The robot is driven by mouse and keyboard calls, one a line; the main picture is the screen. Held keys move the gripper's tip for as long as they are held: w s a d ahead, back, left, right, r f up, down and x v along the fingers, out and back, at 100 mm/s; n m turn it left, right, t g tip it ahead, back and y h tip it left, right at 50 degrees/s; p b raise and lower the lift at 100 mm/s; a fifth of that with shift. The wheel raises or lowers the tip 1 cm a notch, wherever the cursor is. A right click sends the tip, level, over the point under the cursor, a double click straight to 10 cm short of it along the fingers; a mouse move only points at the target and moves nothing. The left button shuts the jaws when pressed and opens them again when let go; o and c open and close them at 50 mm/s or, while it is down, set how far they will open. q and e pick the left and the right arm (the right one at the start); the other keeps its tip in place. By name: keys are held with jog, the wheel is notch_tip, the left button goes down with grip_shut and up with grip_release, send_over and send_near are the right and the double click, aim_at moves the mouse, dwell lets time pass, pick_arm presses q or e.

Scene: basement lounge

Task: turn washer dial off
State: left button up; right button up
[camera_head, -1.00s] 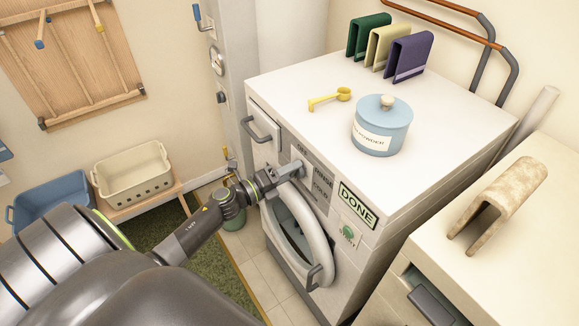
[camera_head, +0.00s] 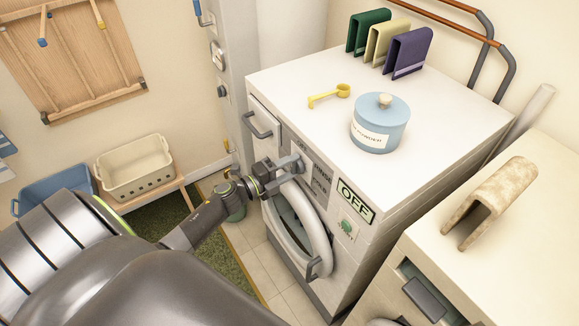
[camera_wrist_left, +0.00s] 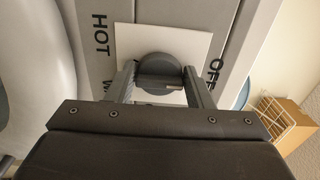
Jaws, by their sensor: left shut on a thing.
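The white washer (camera_head: 385,205) stands in the middle, its front facing left. Its display (camera_head: 355,202) reads OFF. My left gripper (camera_head: 297,164) is at the upper front panel, over the dial. In the left wrist view the grey round dial (camera_wrist_left: 158,66) sits on a white plate, with labels HOT and OFF beside it. The fingers of my left gripper (camera_wrist_left: 160,82) are on both sides of the dial's grip bar, shut on it. In the head view the gripper mostly hides the dial. My right gripper is not in view.
The round washer door (camera_head: 300,235) is below the gripper. A blue powder jar (camera_head: 380,128), a yellow scoop (camera_head: 328,96) and folded cloths (camera_head: 408,55) are on the washer top. Baskets (camera_head: 135,168) stand at left. Another white cabinet (camera_head: 500,265) is at right.

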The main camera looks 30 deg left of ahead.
pick_arm(q)
jog(key=o, duration=1)
jog(key=shift+c, duration=0.2)
jog(key=b+v, duration=0.5)
jog(key=v, duration=1.2)
jog(key=shift+s, duration=0.15)
jog(key=shift+f, duration=0.1)
